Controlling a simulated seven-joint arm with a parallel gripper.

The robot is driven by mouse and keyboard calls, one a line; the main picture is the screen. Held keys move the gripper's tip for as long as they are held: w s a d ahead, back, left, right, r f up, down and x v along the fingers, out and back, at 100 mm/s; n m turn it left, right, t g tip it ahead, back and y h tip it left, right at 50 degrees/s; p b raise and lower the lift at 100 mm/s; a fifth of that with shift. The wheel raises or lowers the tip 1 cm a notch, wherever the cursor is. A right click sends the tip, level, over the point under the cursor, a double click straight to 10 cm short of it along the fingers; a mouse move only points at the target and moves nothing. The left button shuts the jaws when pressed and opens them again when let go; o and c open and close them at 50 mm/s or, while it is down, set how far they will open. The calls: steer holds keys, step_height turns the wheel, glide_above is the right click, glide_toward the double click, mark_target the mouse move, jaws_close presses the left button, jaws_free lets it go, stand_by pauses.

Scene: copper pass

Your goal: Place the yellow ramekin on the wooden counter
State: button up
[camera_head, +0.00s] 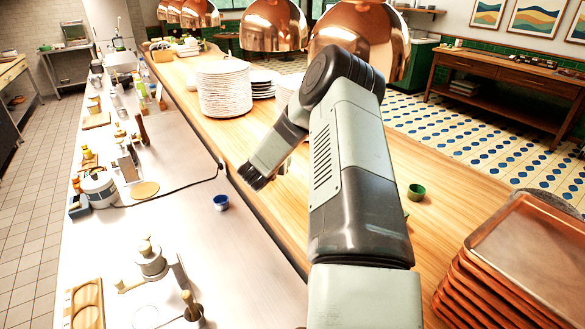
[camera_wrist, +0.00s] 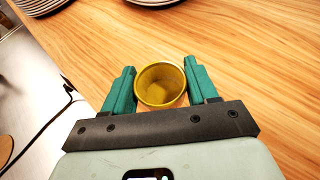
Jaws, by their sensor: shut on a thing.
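The yellow ramekin (camera_wrist: 160,84) is between the two green fingers of my gripper (camera_wrist: 161,76) in the wrist view, with its open top facing the camera and empty. My gripper is shut on it. The wooden counter (camera_wrist: 240,50) fills most of the wrist view beneath the ramekin; I cannot tell whether the ramekin touches it. In the head view the wooden counter (camera_head: 440,225) runs diagonally, with my arm reaching over it. The yellow ramekin does not show in the head view.
Plate stacks (camera_head: 224,90) stand on the counter beyond my arm. A green cup (camera_head: 416,192) and a stack of copper trays (camera_head: 515,260) are on the right. A blue cup (camera_head: 221,202) stands on the steel worktop (camera_head: 245,255) to the left. Copper lamps (camera_head: 275,25) hang above the counter.

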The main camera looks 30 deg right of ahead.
mark_target(278, 183)
steer(key=shift+f, duration=2.75)
steer(key=shift+f, duration=0.15)
steer(key=o, duration=1.1)
steer(key=shift+s+a+r, duration=0.2)
steer(key=shift+a+r, duration=0.05)
steer(key=shift+r, duration=0.05)
steer(key=v, duration=1.1)
steer(key=shift+s+a+r, duration=0.1)
steer(key=shift+s, duration=0.05)
